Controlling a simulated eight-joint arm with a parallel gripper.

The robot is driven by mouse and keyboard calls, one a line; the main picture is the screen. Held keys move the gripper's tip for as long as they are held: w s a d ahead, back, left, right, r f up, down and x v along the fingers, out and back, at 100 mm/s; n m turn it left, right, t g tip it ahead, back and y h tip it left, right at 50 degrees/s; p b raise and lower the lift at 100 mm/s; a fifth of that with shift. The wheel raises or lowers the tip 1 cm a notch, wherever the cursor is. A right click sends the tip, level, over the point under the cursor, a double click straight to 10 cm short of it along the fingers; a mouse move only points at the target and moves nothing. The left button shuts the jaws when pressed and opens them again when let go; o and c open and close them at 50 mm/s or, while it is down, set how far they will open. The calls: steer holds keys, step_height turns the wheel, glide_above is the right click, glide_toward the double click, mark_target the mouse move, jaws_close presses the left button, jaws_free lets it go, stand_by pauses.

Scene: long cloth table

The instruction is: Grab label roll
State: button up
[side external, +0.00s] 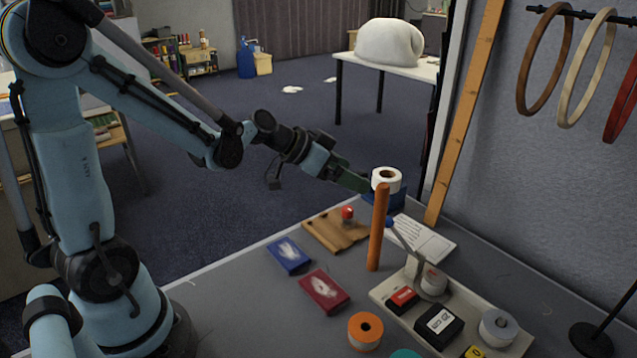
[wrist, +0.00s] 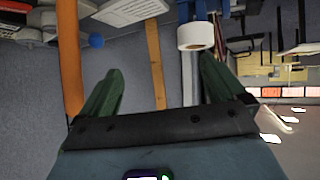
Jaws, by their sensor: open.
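A white label roll (side external: 386,176) with a brown core sits on a dark blue support (side external: 398,199) at the far end of the table. My gripper (side external: 355,181) is just left of the roll in the side view, its green fingers pointing toward it. In the wrist view the fingers of my gripper (wrist: 160,66) are spread with nothing between them. The white roll (wrist: 195,38) shows beyond them, close to the right fingertip. Whether that finger touches it cannot be told.
An orange upright post (side external: 378,228) stands in front of the roll. A tray (side external: 392,308) holds a tape roll (side external: 497,328) and boxes. An orange roll (side external: 365,331), a red packet (side external: 324,291) and a blue packet (side external: 289,255) lie nearer. A wooden strip (side external: 465,110) rises behind.

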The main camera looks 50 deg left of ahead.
mark_target(387, 177)
steer(key=w+a+f+m+t, duration=0.1)
steer(key=w+a+f+t, duration=0.1)
steer(key=w+a, duration=0.25)
steer(key=shift+t+h, duration=0.3)
steer(key=shift+a+f+x, duration=0.15)
steer(key=shift+f+x, duration=0.05)
steer(key=shift+x, duration=2.7)
steer(key=shift+a+f+x, duration=0.1)
steer(key=shift+f+x, duration=0.05)
steer(key=shift+x, duration=2.7)
steer(key=shift+s, duration=0.1)
steer(key=c, duration=1.1)
